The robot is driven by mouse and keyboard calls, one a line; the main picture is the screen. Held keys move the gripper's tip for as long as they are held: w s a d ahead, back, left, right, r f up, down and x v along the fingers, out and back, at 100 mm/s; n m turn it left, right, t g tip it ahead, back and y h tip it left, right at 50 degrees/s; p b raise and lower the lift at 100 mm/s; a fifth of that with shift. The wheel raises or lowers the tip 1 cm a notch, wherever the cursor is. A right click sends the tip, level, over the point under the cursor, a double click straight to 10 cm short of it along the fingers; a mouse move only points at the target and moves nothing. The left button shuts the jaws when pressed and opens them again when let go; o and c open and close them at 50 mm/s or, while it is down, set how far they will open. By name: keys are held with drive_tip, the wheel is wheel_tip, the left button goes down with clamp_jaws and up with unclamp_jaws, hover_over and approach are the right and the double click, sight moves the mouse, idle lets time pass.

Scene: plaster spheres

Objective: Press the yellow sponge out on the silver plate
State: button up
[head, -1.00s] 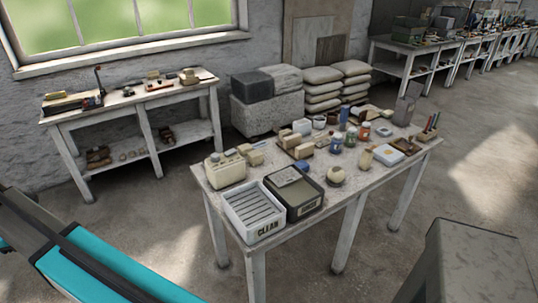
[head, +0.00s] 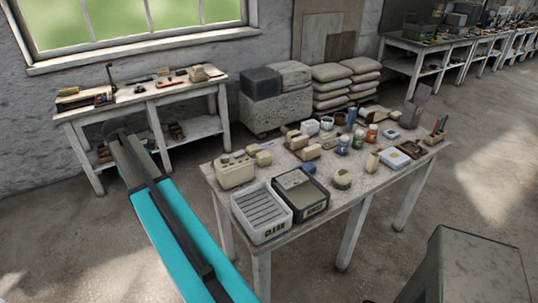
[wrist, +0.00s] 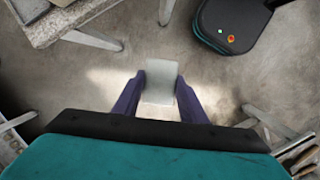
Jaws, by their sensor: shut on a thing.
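In the wrist view my gripper (wrist: 160,88) has its two purple fingers shut on a pale grey, flat rectangular slab (wrist: 161,75). It holds the slab above the bare floor. The slab does not look yellow, and I cannot tell exactly what it is. I cannot make out the silver plate for certain. The gripper itself does not show in the head view.
The near table (head: 225,184) carries a white ribbed tray (head: 262,213) marked CLEAN, a black-rimmed tray (head: 301,195), pale blocks and jars. The window bench (head: 190,91) stands behind. Sacks (head: 330,91) are stacked by the wall. Floor between is open.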

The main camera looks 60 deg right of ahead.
drive_tip(key=s+d+p, duration=0.2)
drive_tip(key=s+d, duration=0.5)
drive_tip(key=d, duration=0.6)
drive_tip(key=r+m+p, duration=0.1)
drive_tip(key=m+p, duration=0.1)
drive_tip(key=p, duration=0.4)
hover_over(294, 179)
drive_tip(key=w, duration=0.1)
drive_tip(key=shift+w+r+g, duration=0.15)
drive_tip(key=shift+r+g, duration=0.05)
drive_tip(key=shift+g, duration=0.1)
drive_tip(key=shift+f, duration=0.1)
drive_tip(key=shift+f+b, duration=2.05)
drive_tip(key=shift+f, duration=0.85)
